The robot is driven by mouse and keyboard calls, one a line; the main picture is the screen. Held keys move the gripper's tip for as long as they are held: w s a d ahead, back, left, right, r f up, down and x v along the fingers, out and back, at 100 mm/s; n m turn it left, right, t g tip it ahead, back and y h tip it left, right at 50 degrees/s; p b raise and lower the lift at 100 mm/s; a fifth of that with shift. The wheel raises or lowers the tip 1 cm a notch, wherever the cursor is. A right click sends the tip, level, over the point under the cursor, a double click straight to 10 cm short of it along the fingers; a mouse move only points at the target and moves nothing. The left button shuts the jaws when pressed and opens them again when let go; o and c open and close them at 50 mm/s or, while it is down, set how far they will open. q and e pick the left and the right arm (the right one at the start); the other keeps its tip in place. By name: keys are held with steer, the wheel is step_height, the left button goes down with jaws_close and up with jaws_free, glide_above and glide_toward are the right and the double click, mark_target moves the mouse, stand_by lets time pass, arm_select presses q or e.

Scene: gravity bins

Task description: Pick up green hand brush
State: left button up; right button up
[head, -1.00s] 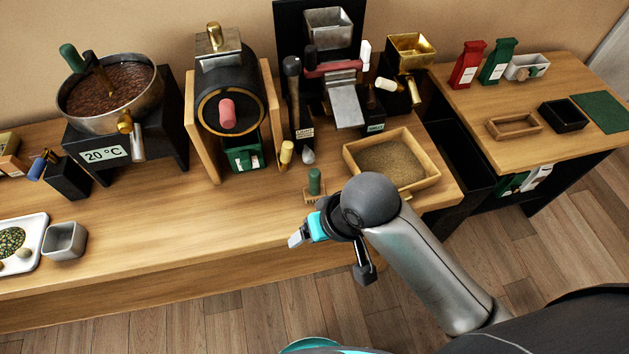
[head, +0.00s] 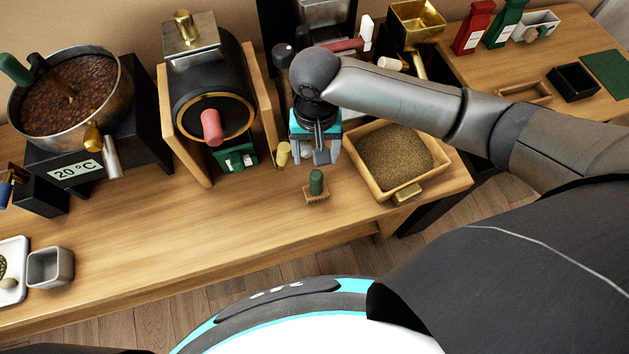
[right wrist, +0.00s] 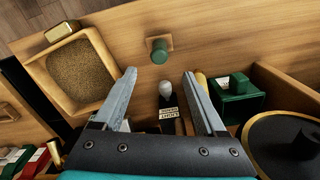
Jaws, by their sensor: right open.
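The green hand brush (head: 316,184) stands on the table, its green handle up on a wooden block with pale bristles. In the right wrist view the brush (right wrist: 159,52) lies just past and between the two fingers. My right gripper (head: 317,155) is open and empty, pointing down behind the brush; its spread fingers also show in the right wrist view (right wrist: 159,72). The gripper is apart from the brush. My left gripper is not in view.
A wooden tray of grounds (head: 433,157) stands right of the brush. A brass-coloured peg (head: 283,154) and a green drawer box (head: 236,158) are to its left. The table in front of the brush is clear.

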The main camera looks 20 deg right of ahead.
mark_target(316, 174)
step_height(316, 174, down, 7)
steer(key=shift+r+b, duration=0.2)
steer(key=shift+b, duration=0.15)
steer(key=shift+f, duration=0.25)
step_height(316, 174, down, 5)
steer(key=shift+s+r+b, duration=0.15)
steer(key=shift+r+b, duration=0.05)
steer(key=shift+b, duration=0.1)
steer(key=shift+f, duration=0.35)
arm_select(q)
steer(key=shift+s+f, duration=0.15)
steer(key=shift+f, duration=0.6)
arm_select(e)
steer(key=shift+c, duration=0.7)
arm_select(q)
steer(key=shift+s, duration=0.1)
arm_select(e)
jaws_close()
